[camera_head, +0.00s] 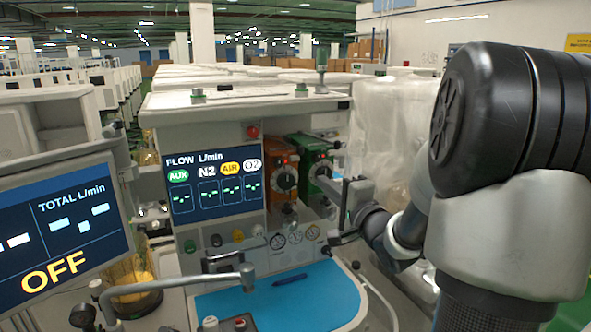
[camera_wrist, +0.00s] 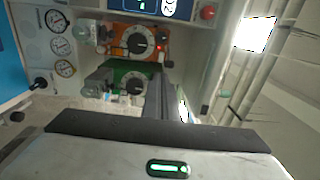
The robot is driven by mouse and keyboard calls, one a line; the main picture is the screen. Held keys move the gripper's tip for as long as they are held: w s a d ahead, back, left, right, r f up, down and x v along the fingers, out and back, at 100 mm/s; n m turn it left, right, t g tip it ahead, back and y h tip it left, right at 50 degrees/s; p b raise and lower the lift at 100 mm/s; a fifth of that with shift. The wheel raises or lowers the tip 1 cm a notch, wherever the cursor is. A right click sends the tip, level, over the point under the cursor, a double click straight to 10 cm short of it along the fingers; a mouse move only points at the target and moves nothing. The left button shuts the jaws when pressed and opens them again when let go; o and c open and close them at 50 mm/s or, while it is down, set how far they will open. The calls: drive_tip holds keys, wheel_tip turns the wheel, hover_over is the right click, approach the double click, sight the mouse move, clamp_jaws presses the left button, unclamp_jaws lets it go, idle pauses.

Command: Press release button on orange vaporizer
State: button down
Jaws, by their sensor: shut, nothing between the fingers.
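The orange vaporizer (camera_head: 280,153) stands on the anaesthesia machine, just right of the flow display, with a round dial on its front. It also shows in the wrist view (camera_wrist: 112,31), beyond the green one. The green vaporizer (camera_head: 311,143) is directly to its right and shows below it in the wrist view (camera_wrist: 95,76). In the wrist view the fingers (camera_wrist: 161,82) overlap the green vaporizer's right side. I cannot make out the release button clearly, nor whether the fingertips touch anything.
The flow display (camera_head: 211,183) is left of the vaporizers. A blue work surface (camera_head: 285,303) with a pen lies below. A monitor reading OFF (camera_head: 60,235) stands at the left. A metal arm (camera_head: 205,280) crosses the front. Plastic-wrapped equipment (camera_head: 385,125) stands behind my arm.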

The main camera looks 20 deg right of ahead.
sight(296, 160)
drive_tip(key=shift+w, duration=0.15)
drive_tip(key=w, duration=1.3)
drive_tip(key=shift+w+a+r, duration=0.25)
drive_tip(key=shift+w, duration=0.15)
